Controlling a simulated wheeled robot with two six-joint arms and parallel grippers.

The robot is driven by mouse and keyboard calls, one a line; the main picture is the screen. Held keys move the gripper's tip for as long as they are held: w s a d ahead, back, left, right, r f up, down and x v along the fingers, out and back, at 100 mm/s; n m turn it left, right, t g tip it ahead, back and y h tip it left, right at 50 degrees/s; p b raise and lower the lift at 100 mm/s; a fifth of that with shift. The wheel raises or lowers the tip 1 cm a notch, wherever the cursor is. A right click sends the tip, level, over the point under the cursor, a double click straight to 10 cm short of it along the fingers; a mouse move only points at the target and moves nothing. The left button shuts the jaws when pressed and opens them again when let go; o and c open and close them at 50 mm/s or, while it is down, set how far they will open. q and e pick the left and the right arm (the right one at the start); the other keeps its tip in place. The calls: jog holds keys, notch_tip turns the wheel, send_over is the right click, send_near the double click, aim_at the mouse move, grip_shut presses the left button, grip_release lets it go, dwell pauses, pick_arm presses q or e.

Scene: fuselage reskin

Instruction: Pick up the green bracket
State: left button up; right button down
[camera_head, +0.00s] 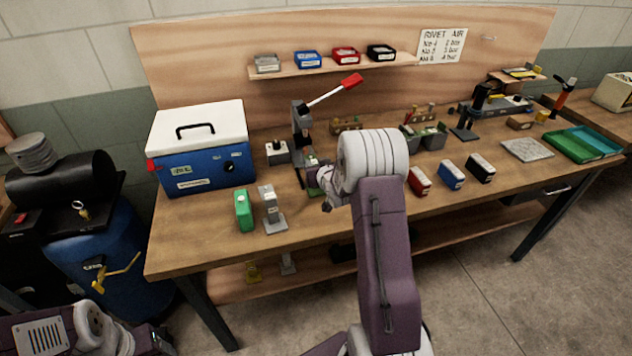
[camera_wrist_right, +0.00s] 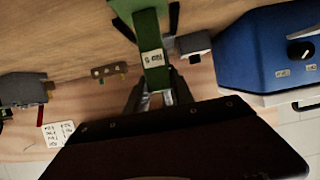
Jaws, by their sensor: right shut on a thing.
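The green bracket (camera_wrist_right: 150,35) shows in the right wrist view as a long green piece with a white label. Its lower end is between the two dark fingers of my right gripper (camera_wrist_right: 157,97), which is shut on it. In the head view, the right gripper (camera_head: 318,188) is at the foot of the grey lever press (camera_head: 300,130), and a little green shows there. My own wrist hides most of the bracket in that view. Part of my left arm is at the bottom left of the head view; its gripper is out of frame.
A blue cool box (camera_head: 205,165) stands left of the press. A green block (camera_head: 243,211) and a small grey stand (camera_head: 271,212) are near the bench front. Red (camera_head: 419,181), blue (camera_head: 451,175) and black (camera_head: 481,168) blocks stand to the right. The front middle is mostly clear.

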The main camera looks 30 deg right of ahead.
dwell(0.9)
jog(key=shift+r, duration=0.4)
notch_tip(320, 180, up, 17)
jog(key=p, duration=0.3)
jog(key=shift+r+p, duration=0.15)
jog(key=shift+p, duration=0.2)
